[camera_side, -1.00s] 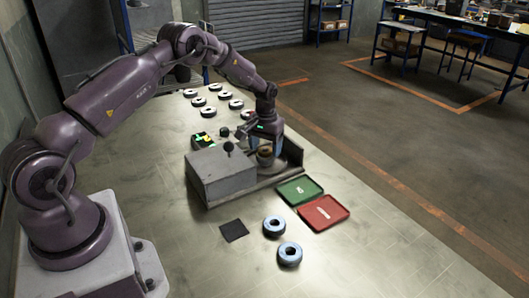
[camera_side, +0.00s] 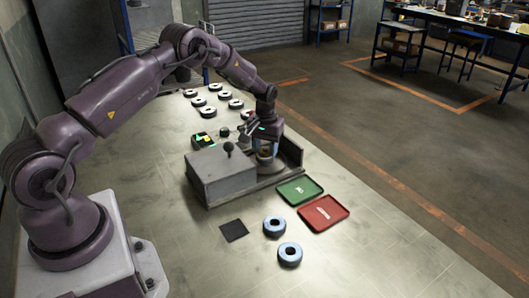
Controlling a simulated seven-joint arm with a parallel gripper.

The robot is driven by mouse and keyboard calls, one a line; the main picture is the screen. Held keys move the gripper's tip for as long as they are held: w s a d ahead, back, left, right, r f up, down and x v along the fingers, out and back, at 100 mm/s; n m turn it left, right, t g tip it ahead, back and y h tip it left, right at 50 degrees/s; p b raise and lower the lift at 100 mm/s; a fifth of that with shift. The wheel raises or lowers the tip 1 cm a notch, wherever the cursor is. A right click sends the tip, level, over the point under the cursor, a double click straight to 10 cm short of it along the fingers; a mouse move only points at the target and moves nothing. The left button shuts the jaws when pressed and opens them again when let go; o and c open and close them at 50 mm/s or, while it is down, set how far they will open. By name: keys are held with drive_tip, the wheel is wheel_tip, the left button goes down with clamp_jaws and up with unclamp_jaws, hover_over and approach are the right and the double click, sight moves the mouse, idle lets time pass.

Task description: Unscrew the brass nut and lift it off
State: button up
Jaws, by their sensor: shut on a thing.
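I cannot make out the thread or anything beneath the nut.
A green tray (camera_side: 299,191) and a red tray (camera_side: 323,212) lie in front of the fixture to the right. Two blue-rimmed discs (camera_side: 289,254) and a dark square pad (camera_side: 233,230) lie nearer. Several discs (camera_side: 237,104) stand behind.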

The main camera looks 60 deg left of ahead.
drive_tip(key=n, duration=0.5)
drive_tip(key=shift+n, duration=0.3)
drive_tip(key=n, duration=0.5)
drive_tip(key=shift+n, duration=0.3)
drive_tip(key=n, duration=0.4)
drive_tip(key=shift+n, duration=0.4)
drive_tip(key=n, duration=0.5)
drive_tip(key=shift+n, duration=0.4)
drive_tip(key=shift+r, duration=2.5)
